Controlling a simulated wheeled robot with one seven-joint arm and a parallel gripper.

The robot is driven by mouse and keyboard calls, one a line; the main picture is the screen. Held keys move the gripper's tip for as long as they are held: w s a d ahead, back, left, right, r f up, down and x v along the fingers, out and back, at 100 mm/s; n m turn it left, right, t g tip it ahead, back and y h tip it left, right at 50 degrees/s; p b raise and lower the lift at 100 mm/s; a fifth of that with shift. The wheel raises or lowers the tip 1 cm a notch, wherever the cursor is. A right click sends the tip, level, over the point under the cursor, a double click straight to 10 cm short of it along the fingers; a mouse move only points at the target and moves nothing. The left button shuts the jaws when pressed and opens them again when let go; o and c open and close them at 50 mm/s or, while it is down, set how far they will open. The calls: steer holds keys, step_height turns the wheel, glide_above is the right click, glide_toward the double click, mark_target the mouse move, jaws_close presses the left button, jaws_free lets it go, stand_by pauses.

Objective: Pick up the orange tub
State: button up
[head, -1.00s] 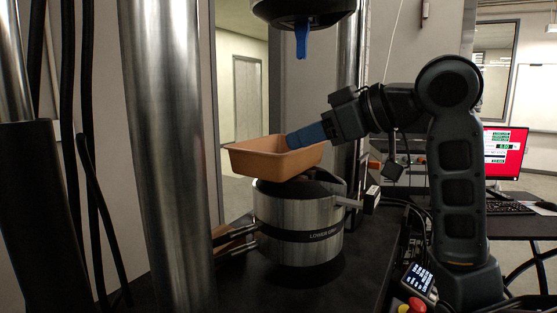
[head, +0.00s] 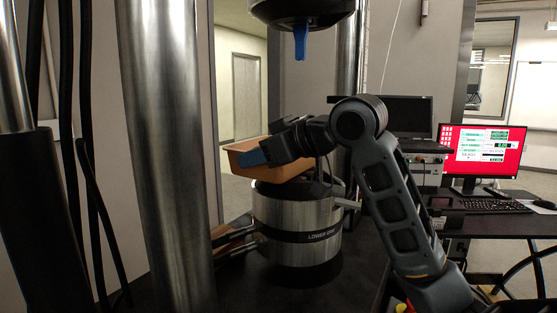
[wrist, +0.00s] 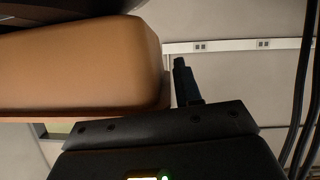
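The orange tub (head: 275,171) is a rectangular open tub resting on top of the metal cylinder labelled as the lower grip. My gripper (head: 252,157), with blue fingertips, reaches from the right across the near side of the tub and hides part of it. In the wrist view the tub (wrist: 80,65) fills the upper left, and one dark finger (wrist: 185,80) shows just right of its end. I cannot tell whether the finger touches the tub. The other finger is not clearly seen, so the opening is unclear.
The lower grip cylinder (head: 297,225) stands on a black table. A thick steel column (head: 165,160) rises to the left. An upper fixture (head: 302,12) with a blue piece hangs above. A red-screened monitor (head: 482,150) and keyboard are at right.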

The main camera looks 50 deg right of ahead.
jaws_close()
stand_by(0.6)
